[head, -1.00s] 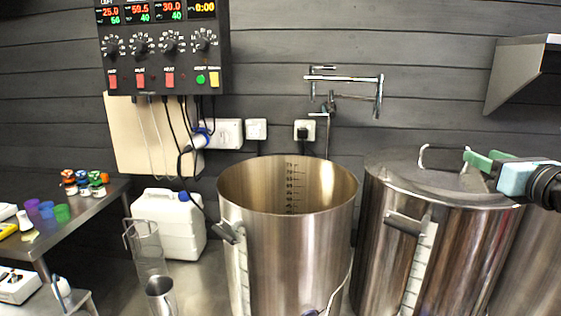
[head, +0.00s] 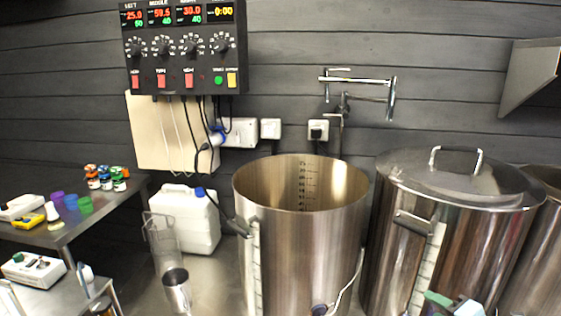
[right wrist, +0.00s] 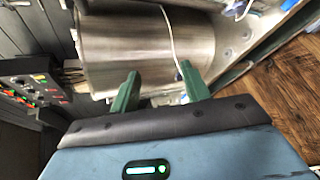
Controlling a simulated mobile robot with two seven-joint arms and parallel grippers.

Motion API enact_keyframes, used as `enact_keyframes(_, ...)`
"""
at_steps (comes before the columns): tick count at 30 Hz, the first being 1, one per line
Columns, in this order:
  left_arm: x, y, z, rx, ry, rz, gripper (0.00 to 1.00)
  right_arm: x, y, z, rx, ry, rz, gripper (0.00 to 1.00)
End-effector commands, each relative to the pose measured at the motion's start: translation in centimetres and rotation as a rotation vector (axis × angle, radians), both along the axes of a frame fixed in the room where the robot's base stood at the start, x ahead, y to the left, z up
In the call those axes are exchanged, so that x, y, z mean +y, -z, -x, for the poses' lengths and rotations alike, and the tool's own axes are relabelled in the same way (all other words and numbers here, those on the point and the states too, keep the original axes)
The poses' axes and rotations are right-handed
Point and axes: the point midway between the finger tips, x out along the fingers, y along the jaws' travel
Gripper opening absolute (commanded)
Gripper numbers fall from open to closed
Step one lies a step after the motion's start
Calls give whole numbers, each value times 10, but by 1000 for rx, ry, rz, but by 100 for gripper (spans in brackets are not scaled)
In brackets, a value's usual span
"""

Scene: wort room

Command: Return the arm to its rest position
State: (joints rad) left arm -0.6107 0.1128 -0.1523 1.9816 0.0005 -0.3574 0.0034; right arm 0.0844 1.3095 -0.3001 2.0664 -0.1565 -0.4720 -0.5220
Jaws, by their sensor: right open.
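My right gripper (head: 450,305) shows at the bottom edge of the head view, in front of the lidded steel kettle (head: 462,215). In the right wrist view its two green fingers (right wrist: 160,90) stand apart with nothing between them. Beyond the fingers is the side of a steel kettle (right wrist: 145,45), apart from them as far as I can tell. The lid (head: 455,172) with its bar handle sits on the right kettle. My left gripper is in neither view.
An open steel kettle (head: 300,240) stands in the middle. A white jerrycan (head: 190,220), a clear jug (head: 160,240) and a metal cup (head: 177,290) stand left of it. A side table (head: 75,222) holds small bottles and instruments. A control box (head: 182,48) and pot-filler tap (head: 360,85) are on the wall.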

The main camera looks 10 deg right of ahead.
Motion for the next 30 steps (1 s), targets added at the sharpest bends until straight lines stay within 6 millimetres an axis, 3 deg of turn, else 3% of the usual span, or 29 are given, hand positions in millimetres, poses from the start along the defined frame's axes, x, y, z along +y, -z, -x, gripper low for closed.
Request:
enact_keyframes(1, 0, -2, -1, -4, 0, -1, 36, 11, 23, 12, 35, 27, -97, 47)
enact_keyframes(6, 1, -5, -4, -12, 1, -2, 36, 46, 90, 52, 150, 139, -400, 47)
enact_keyframes(15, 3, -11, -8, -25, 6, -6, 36, 113, 181, 141, 336, 419, -908, 47)
enact_keyframes(24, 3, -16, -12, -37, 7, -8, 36, 180, 235, 237, 468, 787, -1357, 47)
enact_keyframes(30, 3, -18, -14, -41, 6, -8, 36, 207, 249, 277, 498, 969, -1533, 47)
